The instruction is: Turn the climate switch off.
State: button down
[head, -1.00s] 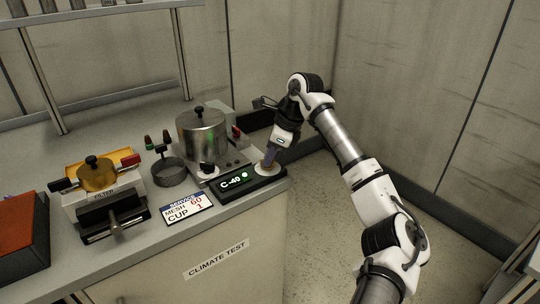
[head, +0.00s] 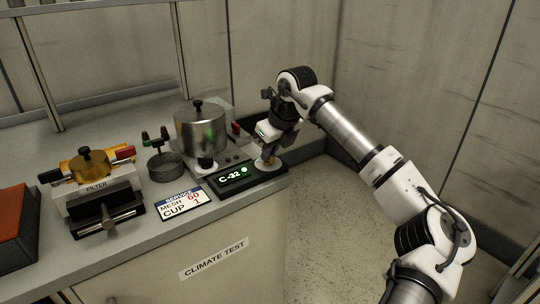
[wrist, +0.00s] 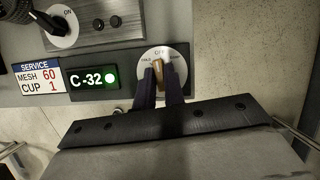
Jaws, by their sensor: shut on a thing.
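The climate switch is a tan knob (wrist: 158,70) on a round white dial (wrist: 177,55) at the right end of the black control panel. In the head view the dial (head: 277,167) sits near the bench's right corner. Lettering at the dial's top looks like OFF, with smaller words left and right. My gripper (wrist: 160,78) is shut on the knob, a dark finger on each side; the head view shows my gripper (head: 268,155) over the dial. The knob looks nearly upright in the wrist view; its exact pointing is partly hidden. The display (wrist: 92,78) reads C-32, with a green lamp (wrist: 110,78) lit.
Left of the dial are a service card (head: 183,203), a second knob (head: 206,163), a metal pot (head: 200,130), a mesh cup (head: 165,167) and a filter clamp (head: 97,185). The floor right of the bench is clear.

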jog(key=shift+m+h+b, duration=0.3)
jog(key=shift+m, duration=0.3)
jog(key=c, duration=1.5)
grip_release()
jog(key=v, duration=1.4)
jog(key=shift+s+f, duration=0.1)
